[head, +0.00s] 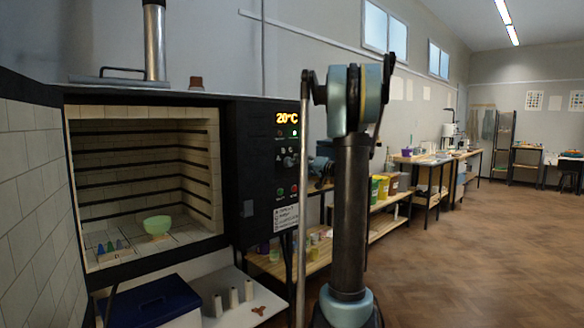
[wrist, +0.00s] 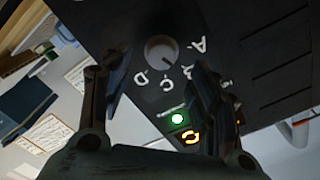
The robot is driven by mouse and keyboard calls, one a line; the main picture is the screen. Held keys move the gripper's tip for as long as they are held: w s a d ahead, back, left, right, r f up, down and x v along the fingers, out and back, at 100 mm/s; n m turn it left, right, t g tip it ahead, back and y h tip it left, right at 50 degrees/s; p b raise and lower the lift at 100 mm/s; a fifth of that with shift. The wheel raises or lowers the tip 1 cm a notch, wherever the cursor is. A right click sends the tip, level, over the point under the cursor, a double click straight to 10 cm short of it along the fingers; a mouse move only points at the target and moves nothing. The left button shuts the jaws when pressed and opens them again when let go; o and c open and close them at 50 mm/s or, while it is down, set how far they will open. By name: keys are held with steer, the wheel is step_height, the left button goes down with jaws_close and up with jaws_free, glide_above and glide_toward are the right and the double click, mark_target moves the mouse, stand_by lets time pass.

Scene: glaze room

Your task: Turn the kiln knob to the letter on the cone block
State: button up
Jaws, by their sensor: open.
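The kiln knob (wrist: 160,52) is a round grey dial on the black control panel, with white letters around it; A, C and D are readable in the wrist view. Its dark mark seems to point to the lower right, roughly between C and the partly hidden letter beside it. My gripper (wrist: 158,72) is open, its fingers on either side of the knob in the picture; contact cannot be told. In the head view the knob (head: 288,159) is small on the panel. The cone block (head: 111,247), with small blue and green cones, sits on the kiln floor; its letter is not readable.
A pale green bowl (head: 157,225) stands in the open kiln. A green lamp (wrist: 178,119) and an orange display (wrist: 190,137) lie near the knob. A dark blue box (head: 150,302) and white cylinders (head: 234,297) stand below. The wooden floor at right is clear.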

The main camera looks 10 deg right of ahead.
mark_target(289, 162)
steer(key=x, duration=0.6)
steer(key=shift+w+a, duration=0.15)
steer(key=shift+a, duration=0.05)
steer(key=shift+c, duration=0.2)
steer(key=c, duration=0.9)
